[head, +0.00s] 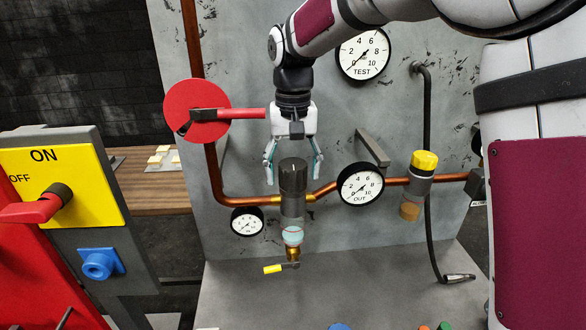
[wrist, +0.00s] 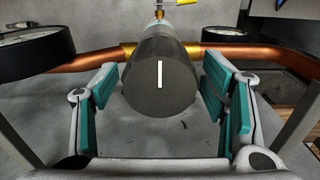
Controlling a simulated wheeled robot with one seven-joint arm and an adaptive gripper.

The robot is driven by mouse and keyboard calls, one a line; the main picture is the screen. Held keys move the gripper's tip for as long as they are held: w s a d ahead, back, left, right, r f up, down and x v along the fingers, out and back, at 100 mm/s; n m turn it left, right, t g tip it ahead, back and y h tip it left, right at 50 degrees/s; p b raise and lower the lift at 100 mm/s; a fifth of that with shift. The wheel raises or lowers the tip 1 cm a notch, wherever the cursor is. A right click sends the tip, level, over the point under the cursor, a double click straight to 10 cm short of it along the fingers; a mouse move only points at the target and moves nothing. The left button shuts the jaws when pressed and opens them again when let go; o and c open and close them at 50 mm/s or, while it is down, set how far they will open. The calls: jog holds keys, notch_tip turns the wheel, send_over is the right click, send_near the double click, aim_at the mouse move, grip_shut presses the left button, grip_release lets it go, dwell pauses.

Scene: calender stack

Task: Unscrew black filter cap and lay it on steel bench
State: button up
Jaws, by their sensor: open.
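The black filter cap (head: 293,177) sits on top of the filter body (head: 292,207) on the copper pipe line. The filter stands upright, with a clear bowl below it. My gripper (head: 293,172) points down over the cap with its fingers open, one on each side. In the wrist view the cap (wrist: 160,85) shows a white line on its top and lies between the teal finger pads, with a gap on both sides. The steel bench (head: 340,285) is the grey surface below the panel.
A red disc with a lever (head: 197,110) is left of my gripper. The OUT gauge (head: 360,184) and a yellow-capped valve (head: 424,161) are to the right. A yellow-handled drain valve (head: 275,268) hangs under the filter. Small coloured items (head: 444,326) lie at the bench's front; its middle is clear.

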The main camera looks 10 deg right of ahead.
jog(key=c, duration=1)
jog(key=shift+c, duration=0.4)
jog(key=shift+n, duration=1.1)
jog(key=shift+n, duration=1.1)
jog(key=shift+n, duration=1.1)
